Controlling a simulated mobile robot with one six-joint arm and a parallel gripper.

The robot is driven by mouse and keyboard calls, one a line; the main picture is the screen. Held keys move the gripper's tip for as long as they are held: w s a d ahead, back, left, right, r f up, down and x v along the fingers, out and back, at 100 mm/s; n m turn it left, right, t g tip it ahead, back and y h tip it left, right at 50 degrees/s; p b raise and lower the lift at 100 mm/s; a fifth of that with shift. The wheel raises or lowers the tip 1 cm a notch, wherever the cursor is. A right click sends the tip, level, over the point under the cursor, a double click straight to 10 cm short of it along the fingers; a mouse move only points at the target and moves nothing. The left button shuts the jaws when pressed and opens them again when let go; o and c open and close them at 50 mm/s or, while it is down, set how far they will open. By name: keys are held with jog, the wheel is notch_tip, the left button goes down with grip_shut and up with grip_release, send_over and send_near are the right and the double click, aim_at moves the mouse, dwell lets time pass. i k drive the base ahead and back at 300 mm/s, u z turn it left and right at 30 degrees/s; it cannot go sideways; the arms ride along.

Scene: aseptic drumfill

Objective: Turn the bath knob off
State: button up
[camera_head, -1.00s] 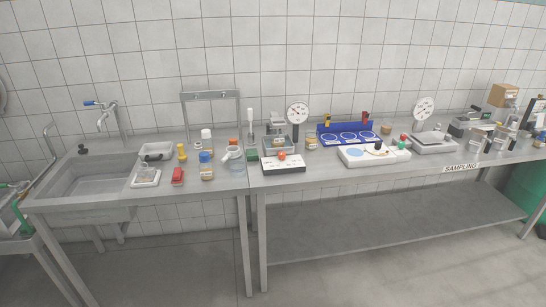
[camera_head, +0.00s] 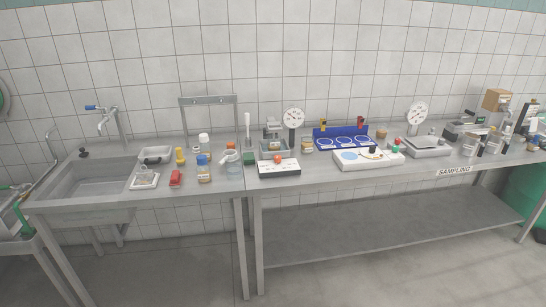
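A grey steel box (camera_head: 268,146) with a low dark-edged panel (camera_head: 279,172) in front stands near the middle of the bench and looks like the bath. A round orange-red knob (camera_head: 278,158) sits on this panel; its setting is too small to read. To its right, a white unit (camera_head: 352,162) with a pale blue disc carries a black knob (camera_head: 373,151); no label there is readable. My gripper is not in view, and nothing is seen touching either knob.
A sink (camera_head: 95,185) with a blue-handled tap (camera_head: 106,112) is at left. Bottles, including a blue-capped one (camera_head: 203,170), stand left of the panel. A blue rack (camera_head: 343,138) and dial scales stand right. The floor in front is clear.

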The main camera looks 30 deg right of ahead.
aim_at(278, 158)
jog(key=z, duration=0.1)
jog(key=i, duration=0.95)
jog(key=u, duration=0.1)
